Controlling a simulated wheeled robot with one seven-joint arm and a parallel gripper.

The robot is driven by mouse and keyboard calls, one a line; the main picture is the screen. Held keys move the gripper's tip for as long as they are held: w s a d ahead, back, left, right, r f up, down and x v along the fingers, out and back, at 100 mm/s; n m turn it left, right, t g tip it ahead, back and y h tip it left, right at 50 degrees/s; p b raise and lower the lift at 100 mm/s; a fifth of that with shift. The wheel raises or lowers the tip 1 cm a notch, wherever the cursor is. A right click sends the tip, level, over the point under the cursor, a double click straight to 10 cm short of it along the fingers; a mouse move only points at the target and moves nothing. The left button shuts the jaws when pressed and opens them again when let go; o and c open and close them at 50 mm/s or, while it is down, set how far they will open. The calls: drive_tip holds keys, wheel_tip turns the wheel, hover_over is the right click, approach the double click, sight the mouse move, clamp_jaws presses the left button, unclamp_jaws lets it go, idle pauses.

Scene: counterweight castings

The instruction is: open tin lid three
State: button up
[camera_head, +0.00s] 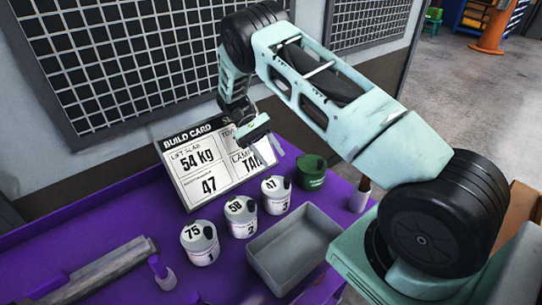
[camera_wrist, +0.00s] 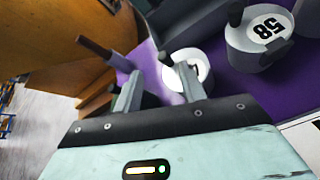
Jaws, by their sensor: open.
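Tin three (camera_head: 275,195) is a white tin marked 47 and 3, standing upright on the purple table at the right end of a row of white tins. Its lid, with a dark tab, looks closed. My gripper (camera_head: 272,147) is above and behind it, in front of the build card. In the wrist view, my gripper (camera_wrist: 158,72) has its two fingers apart with nothing clearly held. A white tin (camera_wrist: 198,60), apparently tin three, shows just beyond the right finger, which partly covers it.
Tin two (camera_head: 241,216), marked 58, and tin one (camera_head: 200,243), marked 75, stand to the left. A green tin (camera_head: 312,172) stands behind right. A grey tray (camera_head: 318,223) lies in front right. The build card (camera_head: 195,165) stands behind. A grey rail (camera_head: 105,272) lies front left.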

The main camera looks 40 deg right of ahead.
drive_tip(key=b+v, duration=0.2)
drive_tip(key=v, duration=0.4)
drive_tip(key=shift+w, duration=0.3)
drive_tip(key=shift+r, duration=0.15)
drive_tip(key=s+a+r+n+t+b, duration=0.1)
drive_tip(key=s+a+r+n+t, duration=0.1)
drive_tip(key=s+a, duration=0.3)
drive_tip(key=s+a+r+n+t, duration=0.2)
drive_tip(key=a+r, duration=0.1)
drive_tip(key=a, duration=0.5)
drive_tip(key=s+a+r+n+t+b, duration=0.1)
drive_tip(key=s+a+r+n+t, duration=0.1)
drive_tip(key=s+a+t, duration=0.3)
drive_tip(key=s+a+n+t, duration=0.1)
drive_tip(key=s+a+n, duration=0.2)
drive_tip(key=s, duration=0.6)
drive_tip(key=s+a+n+t+y, duration=0.1)
drive_tip(key=s+a+n+t, duration=0.1)
drive_tip(key=s, duration=0.8)
drive_tip(key=shift+a+n+b, duration=0.45)
drive_tip(key=shift+a+n, duration=0.05)
drive_tip(key=shift+f, duration=0.1)
